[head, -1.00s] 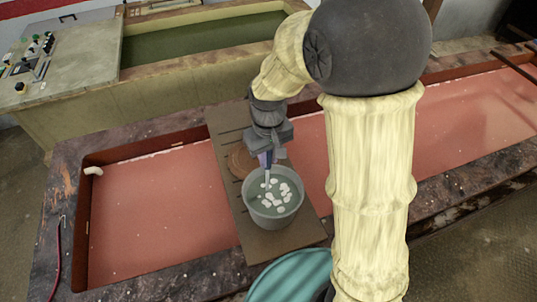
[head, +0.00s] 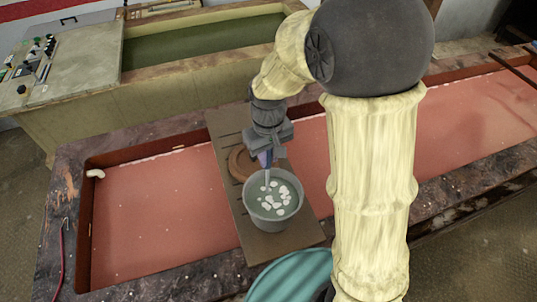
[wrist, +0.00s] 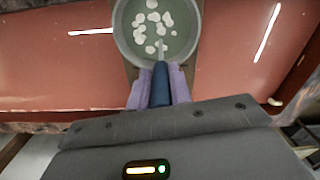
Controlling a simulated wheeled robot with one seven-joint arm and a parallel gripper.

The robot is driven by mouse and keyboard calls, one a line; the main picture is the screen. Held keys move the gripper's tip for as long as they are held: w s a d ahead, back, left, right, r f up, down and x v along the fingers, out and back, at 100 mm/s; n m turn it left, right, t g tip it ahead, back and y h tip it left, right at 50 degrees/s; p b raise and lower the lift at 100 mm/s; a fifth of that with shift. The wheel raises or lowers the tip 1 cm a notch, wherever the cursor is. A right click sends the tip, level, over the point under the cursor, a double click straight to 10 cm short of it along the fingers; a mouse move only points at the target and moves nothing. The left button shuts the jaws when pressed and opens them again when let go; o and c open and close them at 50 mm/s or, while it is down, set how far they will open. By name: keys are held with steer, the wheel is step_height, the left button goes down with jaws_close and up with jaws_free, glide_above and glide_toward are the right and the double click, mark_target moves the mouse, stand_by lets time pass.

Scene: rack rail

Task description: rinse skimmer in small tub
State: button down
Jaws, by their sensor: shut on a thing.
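The small tub (head: 273,224) is a round grey tub of greenish water with several pale blobs floating in it. It stands on a brown slatted board (head: 236,185) laid across the red tank. My gripper (head: 265,162) is above the tub's far rim. In the wrist view my gripper (wrist: 160,88) shows purple fingers shut on a dark blue handle, taken to be the skimmer (wrist: 169,84). Its pale shaft reaches over the rim into the tub (wrist: 121,42). The skimmer's head is not clearly visible.
The long red tank (head: 160,215) runs left and right under the board. A round brown disc (head: 240,163) lies on the board behind the tub. A teal round container (head: 290,277) stands at the near edge. A greenish tank (head: 200,45) is behind.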

steer(key=shift+f, duration=0.1)
steer(key=shift+f+b, duration=0.4)
steer(key=shift+f, duration=0.15)
steer(key=shift+r, duration=0.1)
stand_by(0.6)
steer(key=shift+r+p, duration=3.65)
steer(key=shift+r, duration=0.6)
